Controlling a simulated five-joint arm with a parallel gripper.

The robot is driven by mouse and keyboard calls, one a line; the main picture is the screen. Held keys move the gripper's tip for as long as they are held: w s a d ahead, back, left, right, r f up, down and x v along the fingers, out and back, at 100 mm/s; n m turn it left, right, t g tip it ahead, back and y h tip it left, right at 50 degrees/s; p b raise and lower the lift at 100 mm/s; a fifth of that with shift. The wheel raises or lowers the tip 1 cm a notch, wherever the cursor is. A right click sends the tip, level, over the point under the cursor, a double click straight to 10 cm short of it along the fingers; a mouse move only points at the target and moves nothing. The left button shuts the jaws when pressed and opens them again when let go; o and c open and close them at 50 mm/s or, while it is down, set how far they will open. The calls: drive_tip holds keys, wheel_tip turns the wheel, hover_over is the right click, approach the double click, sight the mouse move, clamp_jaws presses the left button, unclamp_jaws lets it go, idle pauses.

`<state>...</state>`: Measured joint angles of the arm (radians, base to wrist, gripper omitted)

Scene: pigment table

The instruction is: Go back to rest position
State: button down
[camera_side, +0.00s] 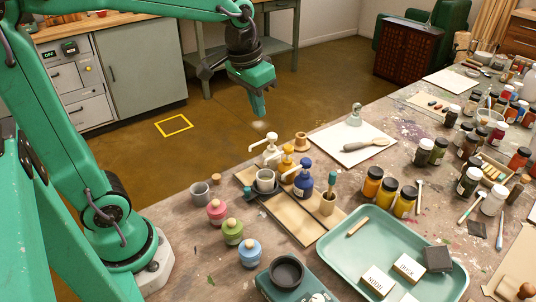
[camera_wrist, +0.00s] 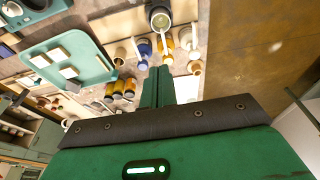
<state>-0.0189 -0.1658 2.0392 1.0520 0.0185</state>
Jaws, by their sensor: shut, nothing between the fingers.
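My gripper (camera_side: 259,106) is raised in the air beyond the back edge of the pigment table, in the side view. Its green fingers point down and are shut with nothing between them. In the wrist view my gripper (camera_wrist: 157,72) shows its closed fingers at the middle, with the table tilted behind them. The gripper is apart from every object on the table.
The pump bottles, white (camera_side: 267,150), yellow (camera_side: 287,160) and blue (camera_side: 303,184), stand on the table (camera_side: 190,240) around a grey cup (camera_side: 265,181). Pink (camera_side: 216,211), green (camera_side: 232,231) and blue (camera_side: 250,252) jars stand left. A teal tray (camera_side: 335,245) lies in front. Open floor surrounds the gripper.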

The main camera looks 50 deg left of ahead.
drive_tip(key=s+f+t, duration=0.1)
drive_tip(key=s+t, duration=0.2)
drive_tip(key=s, duration=0.9)
drive_tip(key=shift+s+d, duration=0.25)
drive_tip(key=shift+d, duration=0.1)
